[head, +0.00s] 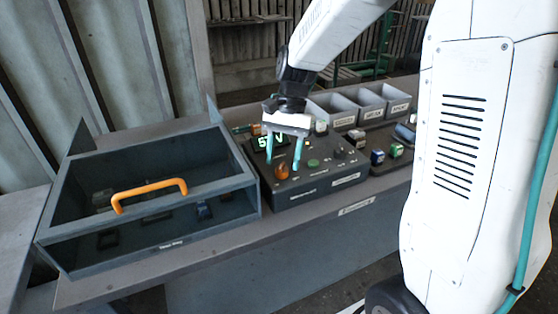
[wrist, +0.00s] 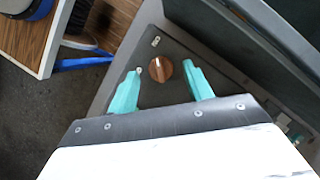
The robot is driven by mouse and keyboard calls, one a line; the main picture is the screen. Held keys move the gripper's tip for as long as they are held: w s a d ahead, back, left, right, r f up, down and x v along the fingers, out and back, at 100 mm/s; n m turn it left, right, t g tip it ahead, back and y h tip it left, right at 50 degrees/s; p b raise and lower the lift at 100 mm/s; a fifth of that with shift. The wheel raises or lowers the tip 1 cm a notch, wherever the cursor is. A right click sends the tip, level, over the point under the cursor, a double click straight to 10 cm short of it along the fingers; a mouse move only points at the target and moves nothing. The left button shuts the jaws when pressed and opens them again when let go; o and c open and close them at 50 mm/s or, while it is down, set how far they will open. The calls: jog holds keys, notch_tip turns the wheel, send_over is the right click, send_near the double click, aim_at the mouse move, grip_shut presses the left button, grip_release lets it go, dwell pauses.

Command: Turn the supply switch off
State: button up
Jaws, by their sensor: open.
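The control box (head: 318,180) stands on the bench, with a lit green display (head: 270,142) and an orange-brown rotary knob (head: 282,171) on its sloped top. In the wrist view the knob (wrist: 160,69) is round with a pale pointer line. A small pale marking (wrist: 155,41) sits beside it; I cannot read it. The box's front labels are too small to read. My gripper (head: 283,163) is open above the box, its teal fingertips on either side of the knob. In the wrist view a gap shows between each finger and the knob, and nothing is held.
A dark glass-fronted case (head: 155,243) with an orange handle (head: 150,190) stands left of the box. A green button (head: 313,163) and black knobs share the panel. Grey bins (head: 337,108) stand behind; small coloured parts (head: 377,157) lie to the right.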

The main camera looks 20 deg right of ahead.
jog(key=shift+s+a+f, duration=0.2)
jog(key=shift+f, duration=0.35)
jog(key=shift+c, duration=0.3)
jog(key=c, duration=0.9)
jog(key=shift+a, duration=0.35)
jog(key=shift+d, duration=0.2)
